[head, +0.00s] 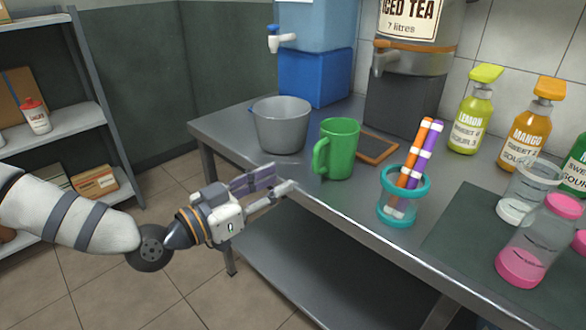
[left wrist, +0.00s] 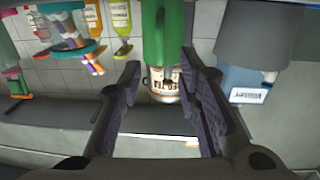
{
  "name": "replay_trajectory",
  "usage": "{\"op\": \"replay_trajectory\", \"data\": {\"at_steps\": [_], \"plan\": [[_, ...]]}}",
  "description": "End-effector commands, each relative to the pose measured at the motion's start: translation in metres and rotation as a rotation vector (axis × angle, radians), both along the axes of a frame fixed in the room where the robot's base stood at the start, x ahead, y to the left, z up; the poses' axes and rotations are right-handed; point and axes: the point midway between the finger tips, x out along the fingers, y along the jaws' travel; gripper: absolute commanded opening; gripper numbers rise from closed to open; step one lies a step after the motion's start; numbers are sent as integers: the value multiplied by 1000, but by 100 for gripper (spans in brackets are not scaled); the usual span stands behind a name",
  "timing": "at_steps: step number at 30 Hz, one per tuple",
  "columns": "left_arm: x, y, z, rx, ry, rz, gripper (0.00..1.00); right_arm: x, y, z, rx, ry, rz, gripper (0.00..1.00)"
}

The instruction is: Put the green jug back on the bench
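The green jug (head: 342,150) stands upright on the metal bench (head: 345,205), near its front edge, with its handle towards the front left. My left gripper (head: 283,180) is at the bench's front edge, left of the jug and apart from it. Its two fingers are spread with nothing between them. In the left wrist view, which is upside down, the jug (left wrist: 165,35) shows beyond the open fingertips (left wrist: 160,72). My right gripper is not in view.
A grey pot (head: 282,128) stands left of the jug. A teal-rimmed cup with orange and purple sticks (head: 402,205) stands to its right. A small framed slate (head: 377,147) lies behind. Bottles and drink dispensers line the back.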

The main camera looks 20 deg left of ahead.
Motion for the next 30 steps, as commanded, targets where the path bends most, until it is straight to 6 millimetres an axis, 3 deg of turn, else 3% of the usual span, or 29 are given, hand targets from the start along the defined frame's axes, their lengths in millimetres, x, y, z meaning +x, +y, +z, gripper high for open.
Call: {"op": "replay_trajectory", "data": {"at_steps": [7, 8, 11, 12, 14, 16, 18, 21, 24, 25, 27, 30], "plan": [[-10, -2, -7, -7, 27, -11, 31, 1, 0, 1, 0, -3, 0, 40], [-13, -9, -16, -17, 62, -24, 31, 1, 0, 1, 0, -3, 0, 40], [-44, -53, -82, -72, 336, -101, 31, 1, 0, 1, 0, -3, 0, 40], [-71, -74, -119, -93, 504, -132, 31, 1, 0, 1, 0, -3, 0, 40], [-125, -98, -175, -105, 779, -150, 31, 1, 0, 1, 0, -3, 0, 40], [-201, -110, -229, -77, 1095, -133, 31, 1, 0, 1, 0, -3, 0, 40], [-280, -103, -266, -6, 1381, -69, 31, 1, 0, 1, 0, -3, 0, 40], [-376, -71, -288, 145, 1685, 74, 31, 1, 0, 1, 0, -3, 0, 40], [-433, -34, -288, 293, 1845, 222, 31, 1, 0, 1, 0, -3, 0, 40], [-443, -25, -286, 326, 1869, 255, 31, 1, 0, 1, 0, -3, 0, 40], [-456, -12, -283, 374, 1902, 310, 31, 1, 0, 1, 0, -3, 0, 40], [-460, -7, -282, 390, 1912, 335, 31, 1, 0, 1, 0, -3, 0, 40]]}}
